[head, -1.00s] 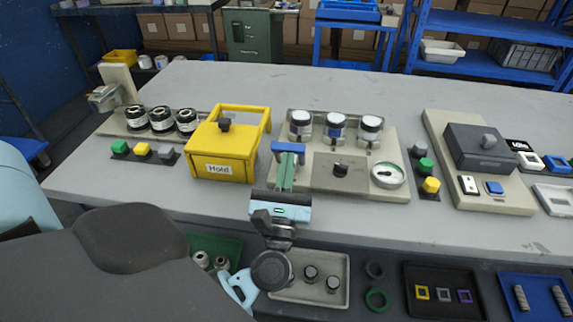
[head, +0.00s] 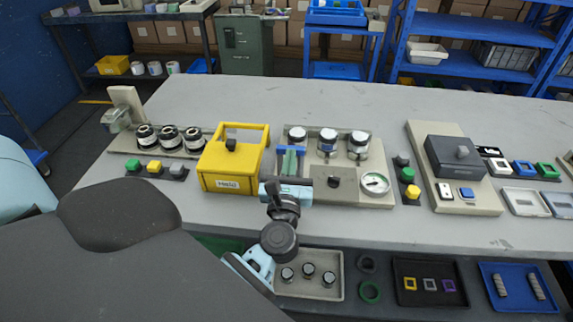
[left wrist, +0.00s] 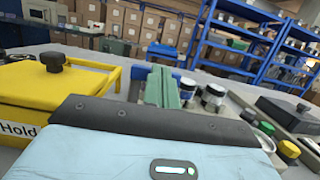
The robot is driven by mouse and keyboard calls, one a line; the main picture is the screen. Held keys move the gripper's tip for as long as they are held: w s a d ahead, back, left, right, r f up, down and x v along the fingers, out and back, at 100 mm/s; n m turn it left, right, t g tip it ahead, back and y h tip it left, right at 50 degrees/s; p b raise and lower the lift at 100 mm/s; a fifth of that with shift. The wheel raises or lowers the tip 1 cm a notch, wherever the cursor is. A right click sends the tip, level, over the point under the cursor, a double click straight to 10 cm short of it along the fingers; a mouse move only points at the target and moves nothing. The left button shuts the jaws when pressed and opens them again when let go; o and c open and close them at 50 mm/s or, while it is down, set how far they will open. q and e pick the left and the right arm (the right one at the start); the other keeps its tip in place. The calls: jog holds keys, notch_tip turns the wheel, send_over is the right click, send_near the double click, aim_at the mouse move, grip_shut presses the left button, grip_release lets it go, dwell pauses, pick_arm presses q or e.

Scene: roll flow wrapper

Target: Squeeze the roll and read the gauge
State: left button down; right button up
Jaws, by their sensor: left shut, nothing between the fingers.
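A beige station board (head: 382,201) on the table carries three white-topped round rolls (head: 328,140) in clear holders along its back. A round white gauge (head: 375,183) sits at its front right, and its reading is too small to tell. A black knob (head: 334,182) on a grey plate is left of the gauge. My left gripper (head: 290,152) has green fingers with blue tips, shut and empty, over the board's left part. Its tips are just in front of the leftmost roll; I cannot tell whether they touch it. The fingers also show in the left wrist view (left wrist: 162,87). My right gripper is not in view.
A yellow box (head: 233,160) marked Hold stands close to the left of my gripper. Coloured buttons (head: 412,192) and a dark grey unit (head: 455,157) are right. Trays (head: 338,290) lie below the table. The table's back is clear.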

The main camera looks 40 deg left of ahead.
pick_arm(q)
jog(key=x, duration=0.3)
jog(key=shift+w, duration=0.1)
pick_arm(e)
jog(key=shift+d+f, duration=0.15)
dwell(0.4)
pick_arm(q)
jog(key=shift+f, duration=0.2)
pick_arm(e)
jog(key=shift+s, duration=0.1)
